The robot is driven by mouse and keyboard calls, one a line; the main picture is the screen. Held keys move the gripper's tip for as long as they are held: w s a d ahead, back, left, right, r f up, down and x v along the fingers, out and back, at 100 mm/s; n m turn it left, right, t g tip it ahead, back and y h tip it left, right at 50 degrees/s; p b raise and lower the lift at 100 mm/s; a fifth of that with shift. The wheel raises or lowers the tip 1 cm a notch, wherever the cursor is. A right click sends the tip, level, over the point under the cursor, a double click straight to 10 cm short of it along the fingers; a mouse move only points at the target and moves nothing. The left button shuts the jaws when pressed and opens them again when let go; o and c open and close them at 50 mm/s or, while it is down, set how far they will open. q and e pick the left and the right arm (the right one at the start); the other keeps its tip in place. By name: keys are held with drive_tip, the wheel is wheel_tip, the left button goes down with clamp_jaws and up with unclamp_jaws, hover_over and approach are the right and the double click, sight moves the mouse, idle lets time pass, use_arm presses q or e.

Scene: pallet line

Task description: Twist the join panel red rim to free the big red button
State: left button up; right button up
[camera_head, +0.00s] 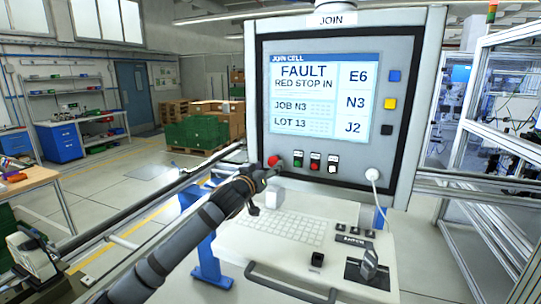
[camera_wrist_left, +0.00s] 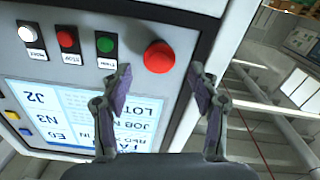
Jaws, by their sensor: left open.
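The big red button (camera_head: 273,161) sits at the lower left of the JOIN panel (camera_head: 256,110). It shows whole in the left wrist view (camera_wrist_left: 159,57) as a round red cap. My left gripper (camera_head: 266,174) is just in front of it and covers part of it in the head view. In the left wrist view the gripper's two fingers (camera_wrist_left: 160,78) are open and empty, one on each side of the button. I cannot tell whether they touch it. The panel screen (camera_head: 318,95) reads FAULT, RED STOP IN. My right gripper is not in view.
Small green (camera_head: 298,155), red (camera_head: 315,160) and white (camera_head: 332,164) buttons sit right of the big one. A white cable plug (camera_head: 373,175) is at the panel's lower right. A keyboard (camera_head: 290,229) lies on the desk below, with a grey rail (camera_head: 290,283) in front.

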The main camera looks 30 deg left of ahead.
use_arm(q)
drive_tip(key=shift+w+a+r+p, duration=0.1)
drive_tip(key=shift+w+p, duration=0.15)
drive_tip(key=shift+w, duration=0.25)
drive_tip(key=shift+w+a+r+p, duration=0.1)
drive_tip(key=shift+w+p, duration=0.15)
drive_tip(key=shift+w, duration=0.25)
drive_tip(key=shift+w+f, duration=0.25)
drive_tip(key=shift+w, duration=0.15)
drive_tip(key=shift+c, duration=0.4)
drive_tip(key=shift+c, duration=1)
drive_tip(key=c, duration=0.9)
drive_tip(key=shift+m, duration=0.3)
